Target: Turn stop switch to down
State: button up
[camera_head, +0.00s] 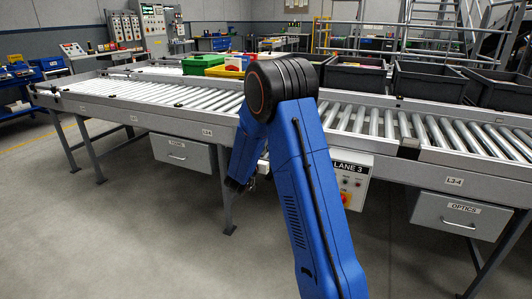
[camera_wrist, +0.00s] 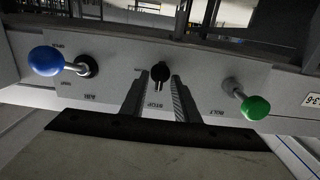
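The stop switch (camera_wrist: 160,72) is a small black-tipped lever in the middle of a grey panel (camera_wrist: 115,75) in the wrist view. The label STOP reads upside down below it there. The black tip is toward the picture's top, with a short metal stem below. My gripper (camera_wrist: 159,82) is open, one finger on each side of the switch. Gaps show on both sides; I cannot tell how deep the fingers reach. In the head view my blue arm hides the switch, and only a dark part of my gripper (camera_head: 238,184) shows below the conveyor edge.
A blue-knobbed lever (camera_wrist: 46,60) is left of the switch and a green-knobbed lever (camera_wrist: 256,107) right of it. In the head view, a LANE 3 box (camera_head: 353,172) with a red button hangs right of my arm. Drawers (camera_head: 183,153) hang under the conveyor (camera_head: 150,111).

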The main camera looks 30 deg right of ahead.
jog(key=shift+c, duration=0.7)
grip_shut()
jog(key=shift+m, duration=0.4)
jog(key=m, duration=1.6)
jog(key=shift+s+d+f+m, duration=0.2)
jog(key=shift+s+f+m, duration=0.1)
jog(key=shift+m, duration=0.4)
